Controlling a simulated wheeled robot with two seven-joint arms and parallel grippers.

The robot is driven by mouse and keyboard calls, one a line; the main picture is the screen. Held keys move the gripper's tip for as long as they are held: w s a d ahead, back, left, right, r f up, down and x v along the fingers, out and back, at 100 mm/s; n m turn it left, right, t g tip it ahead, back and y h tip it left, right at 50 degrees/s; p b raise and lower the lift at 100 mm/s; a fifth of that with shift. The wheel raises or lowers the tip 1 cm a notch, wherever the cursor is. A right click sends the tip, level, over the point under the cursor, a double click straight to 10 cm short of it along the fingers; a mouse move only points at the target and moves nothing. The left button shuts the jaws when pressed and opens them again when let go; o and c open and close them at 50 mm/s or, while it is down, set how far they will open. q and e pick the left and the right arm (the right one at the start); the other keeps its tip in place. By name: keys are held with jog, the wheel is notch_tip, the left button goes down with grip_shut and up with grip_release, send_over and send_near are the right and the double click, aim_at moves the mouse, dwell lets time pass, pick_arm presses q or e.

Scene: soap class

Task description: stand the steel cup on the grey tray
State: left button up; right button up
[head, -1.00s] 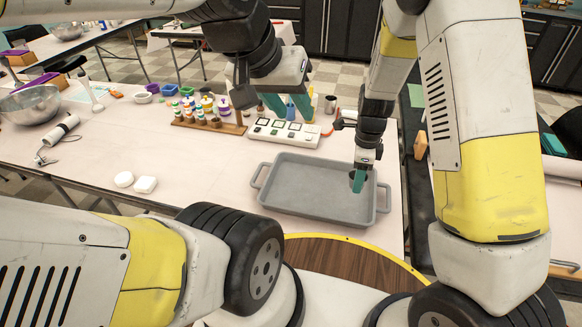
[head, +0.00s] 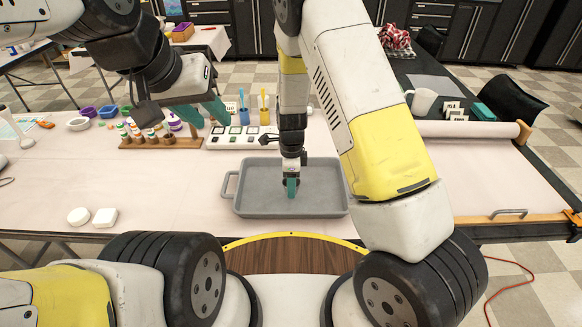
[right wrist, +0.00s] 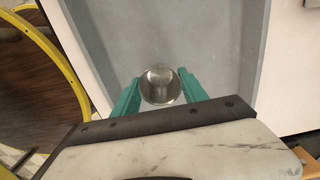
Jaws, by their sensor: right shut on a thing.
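The steel cup (right wrist: 160,85) shows from above in the right wrist view, upright between the teal fingers of my right gripper (right wrist: 160,92). The fingers are shut on its sides. In the head view my right gripper (head: 291,187) is over the middle of the grey tray (head: 250,200) and hides most of the cup. I cannot tell whether the cup's base touches the tray floor. The tray is otherwise empty. My left gripper (head: 203,112) is open and empty, held above the table behind and left of the tray.
A white switch panel (head: 232,137) stands behind the tray, with blue and yellow cups (head: 265,116) beyond it. A wooden rack of small bottles (head: 160,143) is at the left. Two white soaps (head: 104,217) lie at front left.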

jog(key=shift+f, duration=1.1)
jog(key=shift+f, duration=0.2)
jog(key=o, duration=1.3)
jog(key=shift+r, duration=0.1)
